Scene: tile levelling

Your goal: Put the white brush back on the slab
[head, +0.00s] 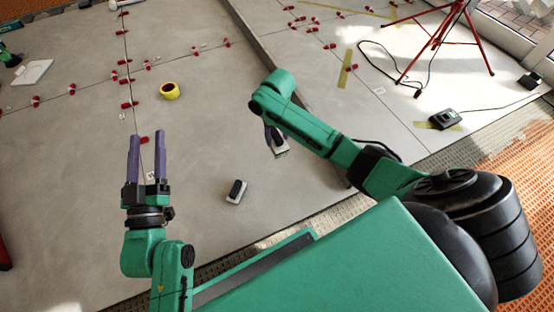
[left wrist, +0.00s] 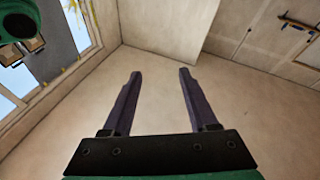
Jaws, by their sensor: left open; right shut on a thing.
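My right gripper (head: 271,134) is shut on the white brush (head: 281,150), a small pale block with a dark part, and holds it over the grey slab (head: 215,120). The gripper partly hides it, and I cannot tell whether it touches the slab. A second small block (head: 236,191), black on top with a white edge, lies on the slab to its lower left. My left gripper (head: 148,158) is open and empty over the slab at the left. Its two spread fingers (left wrist: 157,95) also show in the left wrist view, with nothing between them.
A red tripod (head: 436,45), a cable and a dark device (head: 445,119) stand at the upper right. Slab around the black-topped block is clear.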

